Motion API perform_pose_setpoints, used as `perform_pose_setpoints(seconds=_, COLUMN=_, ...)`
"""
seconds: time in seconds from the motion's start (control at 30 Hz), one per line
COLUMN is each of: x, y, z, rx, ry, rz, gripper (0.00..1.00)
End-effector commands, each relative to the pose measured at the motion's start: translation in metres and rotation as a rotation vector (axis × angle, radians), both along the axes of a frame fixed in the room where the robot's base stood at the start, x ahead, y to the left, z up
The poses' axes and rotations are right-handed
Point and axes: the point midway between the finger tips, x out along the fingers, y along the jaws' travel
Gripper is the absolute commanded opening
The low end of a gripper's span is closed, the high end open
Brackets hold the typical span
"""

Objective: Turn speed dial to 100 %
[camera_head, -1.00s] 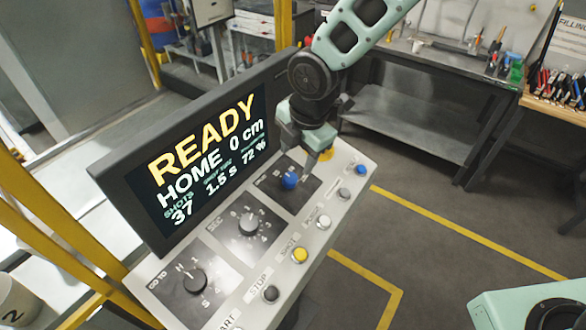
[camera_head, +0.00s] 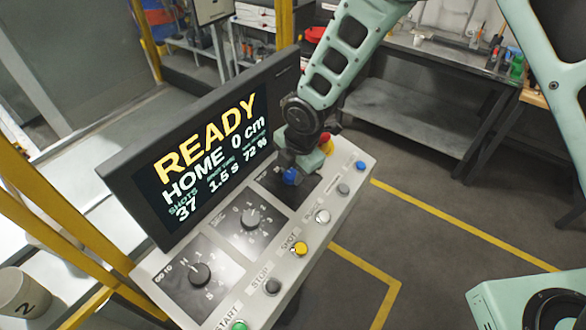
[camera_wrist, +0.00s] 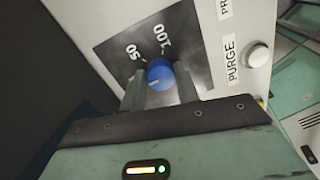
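The blue speed dial (camera_head: 290,176) sits on a dark plate at the far end of the sloping control panel (camera_head: 330,213). My gripper (camera_head: 299,165) is right at it and hides part of it in the head view. In the wrist view the dial (camera_wrist: 160,72) shows between my two fingertips (camera_wrist: 160,80), one on each side. I cannot tell whether the fingers touch it. The screen (camera_head: 205,150) reads READY, HOME, 0 cm, 37 shots, 1.5 s and 72 %.
A row of buttons, including a yellow one (camera_head: 299,249), runs along the right edge. The PURGE button (camera_wrist: 257,55) is right of the speed dial.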

Motion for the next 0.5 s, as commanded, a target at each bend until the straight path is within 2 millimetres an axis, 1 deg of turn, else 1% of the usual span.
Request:
perform_pose_setpoints(seconds=0.33, x=-0.0001, y=-0.0004, z=-0.0004, rx=0.003, ry=0.005, rz=-0.02, gripper=0.09)
perform_pose_setpoints(seconds=0.5, x=0.0002, y=-0.0009, z=-0.0015, rx=0.013, ry=0.018, rz=-0.087, gripper=0.09)
